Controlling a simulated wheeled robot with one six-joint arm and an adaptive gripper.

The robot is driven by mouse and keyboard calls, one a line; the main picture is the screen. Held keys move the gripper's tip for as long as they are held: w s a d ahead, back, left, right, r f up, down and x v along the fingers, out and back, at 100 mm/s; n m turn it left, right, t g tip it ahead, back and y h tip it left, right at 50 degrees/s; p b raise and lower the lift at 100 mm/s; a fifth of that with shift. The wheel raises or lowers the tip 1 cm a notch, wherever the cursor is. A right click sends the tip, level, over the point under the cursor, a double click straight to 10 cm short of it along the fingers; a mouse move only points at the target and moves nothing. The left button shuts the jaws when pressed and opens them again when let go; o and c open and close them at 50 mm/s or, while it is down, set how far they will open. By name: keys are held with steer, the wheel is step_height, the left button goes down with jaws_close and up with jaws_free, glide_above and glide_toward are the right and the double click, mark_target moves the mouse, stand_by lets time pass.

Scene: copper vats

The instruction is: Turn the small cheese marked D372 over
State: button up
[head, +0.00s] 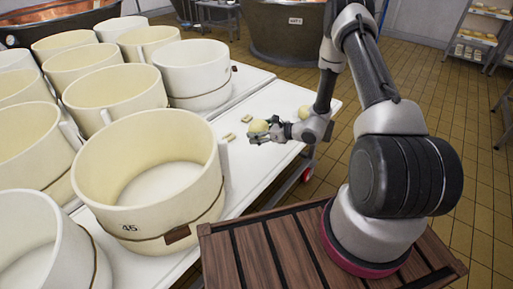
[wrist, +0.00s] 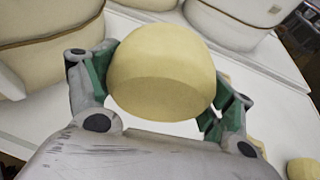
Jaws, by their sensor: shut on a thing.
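A small pale-yellow cheese (head: 259,126) is between the fingers of my gripper (head: 262,133), over the white table (head: 262,160). In the wrist view the cheese (wrist: 162,65) fills the space between the green finger pads of my gripper (wrist: 160,95), which is shut on it. It looks rounded, with a paler curved side and a darker face toward the wrist. No mark D372 can be read on it. I cannot tell whether it touches the table. A second small cheese (head: 304,113) stands on the table behind the gripper; a yellow one also shows at the wrist view's lower right (wrist: 303,168).
Large cream moulds stand in rows to the left; the nearest, marked 45 (head: 165,222), is close to the gripper. Two small pale blocks (head: 230,137) (head: 246,118) lie on the table. Bare table lies in front of the gripper. A dark vat (head: 287,38) stands behind.

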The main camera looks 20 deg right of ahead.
steer(key=shift+n+g+y, duration=0.4)
steer(key=shift+n, duration=0.1)
steer(key=s+f, duration=0.1)
steer(key=f, duration=0.1)
steer(key=a+f, duration=0.1)
steer(key=f, duration=0.1)
steer(key=s+a+f, duration=0.1)
steer(key=f, duration=0.1)
steer(key=shift+s+f, duration=0.15)
steer(key=shift+s, duration=0.15)
steer(key=shift+f, duration=2.1)
steer(key=shift+f, duration=0.75)
steer(key=o, duration=1.4)
steer(key=shift+c, duration=0.2)
steer(key=v, duration=1.1)
steer(key=shift+d+r, duration=0.1)
steer(key=shift+s+d+r, duration=0.1)
steer(key=shift+s+d, duration=0.2)
steer(key=shift+s, duration=0.05)
